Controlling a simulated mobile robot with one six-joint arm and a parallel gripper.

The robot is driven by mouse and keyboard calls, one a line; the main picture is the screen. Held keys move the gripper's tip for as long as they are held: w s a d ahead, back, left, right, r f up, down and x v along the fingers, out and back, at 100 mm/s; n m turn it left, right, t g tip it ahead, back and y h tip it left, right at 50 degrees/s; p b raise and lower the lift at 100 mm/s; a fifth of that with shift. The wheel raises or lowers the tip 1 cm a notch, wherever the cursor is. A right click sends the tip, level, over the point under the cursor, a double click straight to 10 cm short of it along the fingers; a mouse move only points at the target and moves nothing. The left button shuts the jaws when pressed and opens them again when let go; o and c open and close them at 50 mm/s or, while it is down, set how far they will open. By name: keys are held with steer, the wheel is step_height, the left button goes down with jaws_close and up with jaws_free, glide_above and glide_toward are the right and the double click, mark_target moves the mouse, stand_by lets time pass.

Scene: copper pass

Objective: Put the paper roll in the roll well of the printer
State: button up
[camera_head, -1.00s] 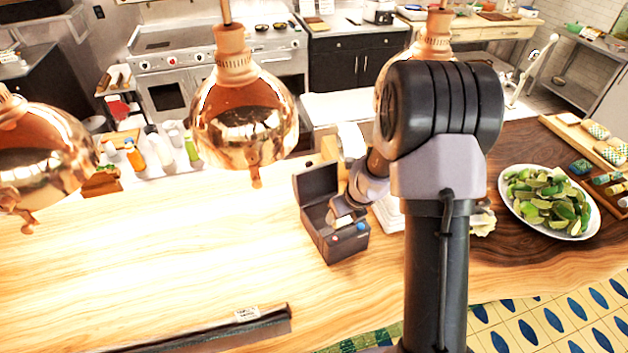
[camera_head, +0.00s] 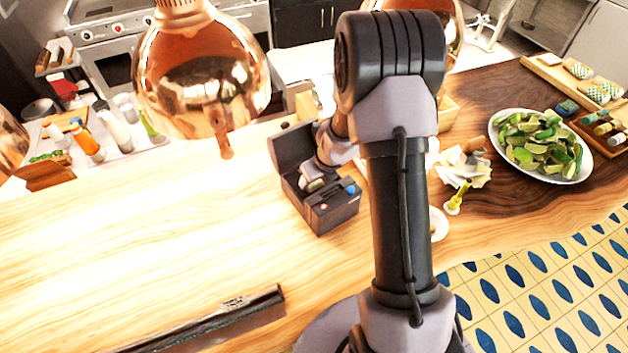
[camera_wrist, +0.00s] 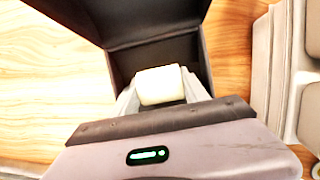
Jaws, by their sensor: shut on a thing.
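The printer (camera_head: 333,208) is a dark box on the wooden counter with its lid raised at the back. A blue and a red button show on its front. My gripper (camera_head: 318,182) is at the printer's open top. In the wrist view my gripper (camera_wrist: 162,98) is shut on the white paper roll (camera_wrist: 161,85), which lies crosswise between the fingers. The roll is in or just above the well, in front of the raised lid (camera_wrist: 125,22). Whether it touches the well floor is hidden by my gripper.
A copper heat lamp (camera_head: 205,80) hangs left of the arm over the counter. A plate of lime wedges (camera_head: 497,150) stands to the right, with crumpled paper (camera_head: 463,168) near it. A dark bar (camera_head: 215,325) lies along the front edge.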

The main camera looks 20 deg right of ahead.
steer(key=shift+f, duration=0.15)
steer(key=o, duration=1.6)
steer(key=shift+w, duration=0.1)
steer(key=shift+c, duration=0.2)
